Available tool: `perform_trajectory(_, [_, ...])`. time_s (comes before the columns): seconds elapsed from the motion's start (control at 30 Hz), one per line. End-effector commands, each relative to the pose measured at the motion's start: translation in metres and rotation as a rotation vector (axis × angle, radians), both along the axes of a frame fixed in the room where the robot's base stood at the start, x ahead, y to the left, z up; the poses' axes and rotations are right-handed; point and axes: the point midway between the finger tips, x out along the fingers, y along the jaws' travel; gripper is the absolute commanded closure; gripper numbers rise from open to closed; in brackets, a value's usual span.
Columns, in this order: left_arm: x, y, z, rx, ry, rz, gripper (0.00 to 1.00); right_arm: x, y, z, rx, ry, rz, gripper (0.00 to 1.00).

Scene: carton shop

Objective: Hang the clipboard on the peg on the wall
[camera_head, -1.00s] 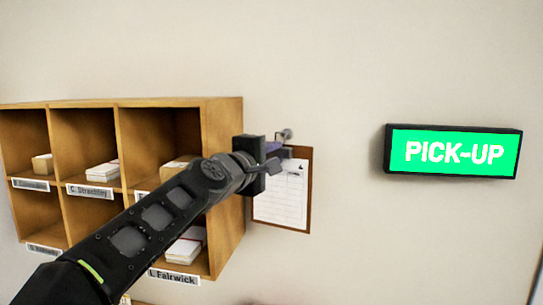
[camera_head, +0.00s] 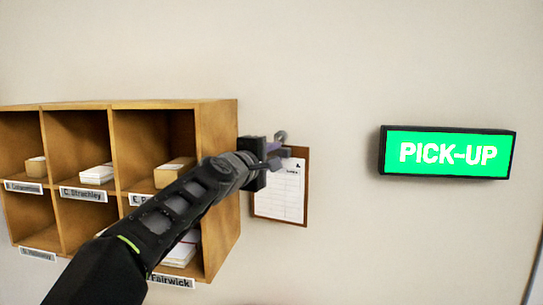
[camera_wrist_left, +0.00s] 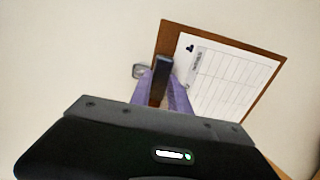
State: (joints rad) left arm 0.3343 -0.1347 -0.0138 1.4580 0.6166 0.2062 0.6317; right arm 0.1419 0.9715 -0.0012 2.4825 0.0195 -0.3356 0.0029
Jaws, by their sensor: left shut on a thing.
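The clipboard (camera_head: 281,191) is a brown board with a white printed sheet, held upright close to the wall right of the shelf. My left gripper (camera_head: 275,155) is shut on its top edge. In the left wrist view the purple fingers (camera_wrist_left: 166,88) pinch the dark clip of the clipboard (camera_wrist_left: 225,75). The peg (camera_head: 281,136) is a small metal piece on the wall, just above the clipboard's top edge. It also shows in the left wrist view (camera_wrist_left: 139,71), beside the fingers. I cannot tell whether the clipboard touches the peg. My right gripper is not in view.
A wooden pigeonhole shelf (camera_head: 218,150) with name labels and stacked cards stands on the wall at left, close beside my left gripper. A green lit PICK-UP sign (camera_head: 447,152) is on the wall at right. The wall between clipboard and sign is bare.

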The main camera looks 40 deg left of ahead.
Motion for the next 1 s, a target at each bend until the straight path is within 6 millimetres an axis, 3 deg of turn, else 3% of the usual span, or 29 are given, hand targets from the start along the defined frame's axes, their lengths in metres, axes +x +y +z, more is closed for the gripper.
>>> perform_trajectory(0.87, [0.0053, 0.0029, -0.0049, 0.000, -0.001, 0.000, 1.00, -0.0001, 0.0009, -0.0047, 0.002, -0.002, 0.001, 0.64])
perform_trajectory(0.9, [0.0053, 0.0029, -0.0049, 0.000, -0.001, 0.000, 0.75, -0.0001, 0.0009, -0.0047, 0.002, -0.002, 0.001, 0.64])
perform_trajectory(1.0, [0.0053, 0.0029, -0.0050, 0.000, -0.001, 0.000, 0.66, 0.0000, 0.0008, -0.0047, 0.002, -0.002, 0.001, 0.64])
